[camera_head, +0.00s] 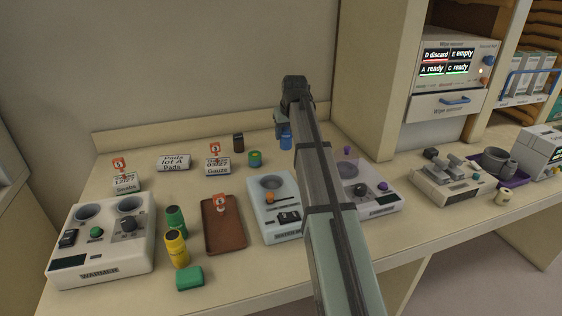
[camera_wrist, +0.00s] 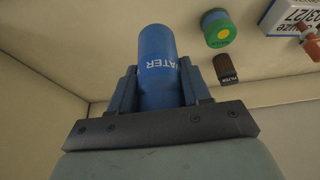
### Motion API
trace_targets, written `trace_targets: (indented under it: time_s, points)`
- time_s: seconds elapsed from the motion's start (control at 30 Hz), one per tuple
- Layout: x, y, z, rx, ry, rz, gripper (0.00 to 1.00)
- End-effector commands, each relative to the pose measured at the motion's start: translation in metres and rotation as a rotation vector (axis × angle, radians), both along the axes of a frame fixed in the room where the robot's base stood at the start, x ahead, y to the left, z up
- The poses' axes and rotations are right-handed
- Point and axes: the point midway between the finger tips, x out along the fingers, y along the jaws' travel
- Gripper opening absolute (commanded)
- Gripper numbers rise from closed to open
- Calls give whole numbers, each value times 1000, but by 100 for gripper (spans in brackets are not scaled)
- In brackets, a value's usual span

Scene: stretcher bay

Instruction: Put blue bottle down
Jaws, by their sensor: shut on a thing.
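The blue bottle (camera_wrist: 157,70), marked "WATER", is between the two fingers of my gripper (camera_wrist: 158,90) in the wrist view. The fingers are shut on its sides. In the head view the blue bottle (camera_head: 286,138) shows just left of my arm, near the back of the counter (camera_head: 150,147). My gripper (camera_head: 284,128) is partly hidden by my own arm there. I cannot tell whether the bottle's base touches the counter.
A green-topped round container (camera_head: 255,159) and a dark brown bottle (camera_head: 238,142) stand left of the blue bottle. A Gauze box (camera_head: 217,167) is farther left. A white device (camera_head: 275,207) stands in front. Some bare counter lies around the bottle. A tall cabinet (camera_head: 378,75) rises at right.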

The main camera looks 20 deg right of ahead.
Motion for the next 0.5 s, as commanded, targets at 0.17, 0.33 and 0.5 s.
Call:
trace_targets:
  time_s: [0.17,0.33,0.5]
  points:
    - [40,-9,7,2,0,104,11]
    - [58,-4,14,2,1,265,11]
    - [57,1,15,1,0,399,11]
